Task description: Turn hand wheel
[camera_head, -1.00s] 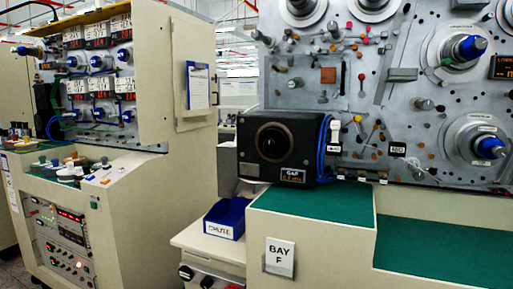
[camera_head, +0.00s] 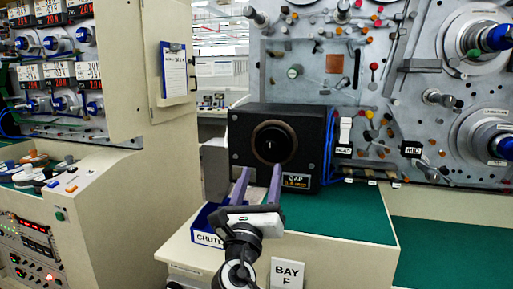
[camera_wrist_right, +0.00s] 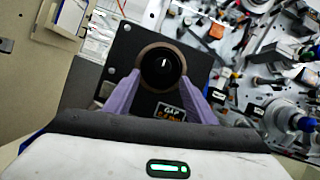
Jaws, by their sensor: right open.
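The hand wheel (camera_head: 273,143) is a round black knob with a brownish rim on the front of a black box (camera_head: 308,122) labelled GAP. My right gripper (camera_head: 258,172) is in front of the box with its two purple fingers spread and pointing at the wheel. In the right wrist view the wheel (camera_wrist_right: 162,68) lies between and beyond the fingertips (camera_wrist_right: 163,80). Nothing is held between the fingers. I cannot tell whether either finger touches the wheel. My left gripper is not in view.
The box stands on a green-topped bench (camera_head: 350,217). A blue CHUTE bin (camera_head: 206,226) sits left of it, partly behind my gripper. Blue cables (camera_head: 329,145) run along the box's right side. A panel of spindles and pegs (camera_head: 400,85) rises behind. A cream cabinet (camera_head: 130,200) stands at left.

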